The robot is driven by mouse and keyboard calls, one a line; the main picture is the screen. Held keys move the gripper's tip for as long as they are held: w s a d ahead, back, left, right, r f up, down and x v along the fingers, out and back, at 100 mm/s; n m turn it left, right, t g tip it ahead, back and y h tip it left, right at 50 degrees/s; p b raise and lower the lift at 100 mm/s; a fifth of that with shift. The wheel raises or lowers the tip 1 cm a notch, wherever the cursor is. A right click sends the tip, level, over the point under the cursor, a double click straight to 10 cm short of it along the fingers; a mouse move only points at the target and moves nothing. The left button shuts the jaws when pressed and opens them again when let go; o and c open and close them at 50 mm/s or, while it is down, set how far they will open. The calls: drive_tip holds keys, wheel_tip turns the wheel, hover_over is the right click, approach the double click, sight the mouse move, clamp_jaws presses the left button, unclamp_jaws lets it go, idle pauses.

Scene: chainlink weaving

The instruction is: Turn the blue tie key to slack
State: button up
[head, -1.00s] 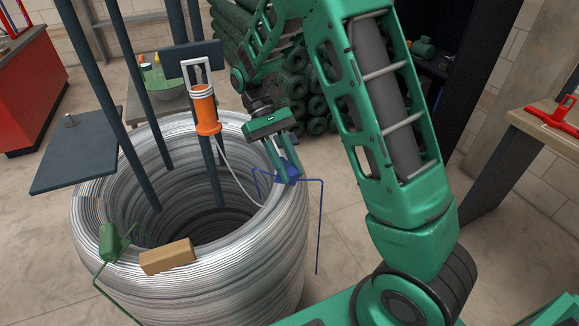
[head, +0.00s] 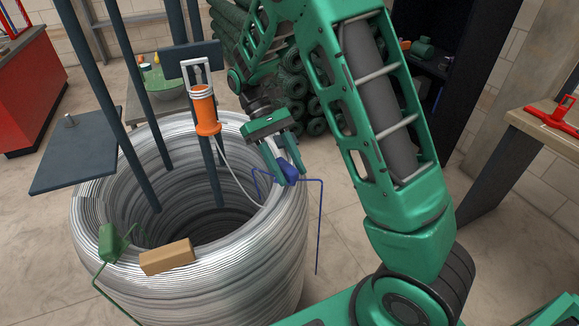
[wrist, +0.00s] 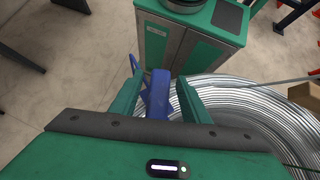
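The blue tie key (head: 288,174) sits on the right rim of the coil of wire (head: 285,240), with thin blue rods running down from it on both sides. My gripper (head: 284,165) reaches down over the key from above. In the wrist view the blue key (wrist: 158,96) lies between my two fingers (wrist: 160,98), with a gap showing on each side. The fingers are apart, so the gripper is open around the key. The key's lower part is hidden in the wrist view by the gripper body.
A green key (head: 112,243) and a tan block (head: 167,257) sit on the front-left rim. Dark posts (head: 95,75) rise from inside the coil. A wooden bench (head: 545,130) stands at the right.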

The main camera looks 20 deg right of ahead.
drive_tip(key=v, duration=0.7)
drive_tip(key=shift+w, duration=0.3)
drive_tip(key=shift+r, duration=0.1)
drive_tip(key=s+d+r+m+t+y, duration=0.2)
drive_tip(key=s+d+r+m+t, duration=0.15)
drive_tip(key=s+d, duration=0.5)
drive_tip(key=s+d+r+m+t+y, duration=0.1)
drive_tip(key=s+d+r+m+t, duration=0.2)
drive_tip(key=s+d, duration=0.55)
drive_tip(key=s+d+f+m+t, duration=0.1)
drive_tip(key=s+f+m+t, duration=0.1)
drive_tip(key=s, duration=0.8)
wheel_tip(320, 180, down, 2)
drive_tip(key=shift+s+f+m, duration=0.2)
drive_tip(key=shift+s+m, duration=0.05)
drive_tip(key=shift+m, duration=0.2)
